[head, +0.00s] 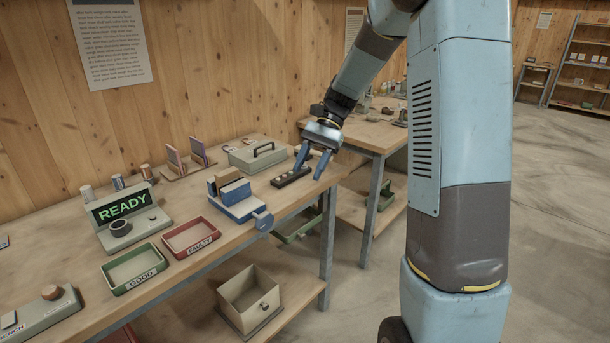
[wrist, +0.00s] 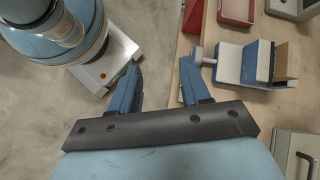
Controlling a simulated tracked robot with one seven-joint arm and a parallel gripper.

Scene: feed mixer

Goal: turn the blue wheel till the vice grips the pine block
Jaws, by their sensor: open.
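The blue vice (head: 238,208) stands near the front edge of the workbench, with the pine block (head: 234,188) upright between its jaws. I cannot tell whether the jaws touch the block. The blue wheel (head: 264,221) is on the vice's right front end, by the bench edge. In the wrist view the vice (wrist: 250,64) is at upper right, with the wheel (wrist: 198,55) at its left end. My gripper (head: 309,173) is open and empty, above and to the right of the wheel. In the wrist view my gripper's (wrist: 161,66) right finger appears close to the wheel.
Open floor lies before the bench.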

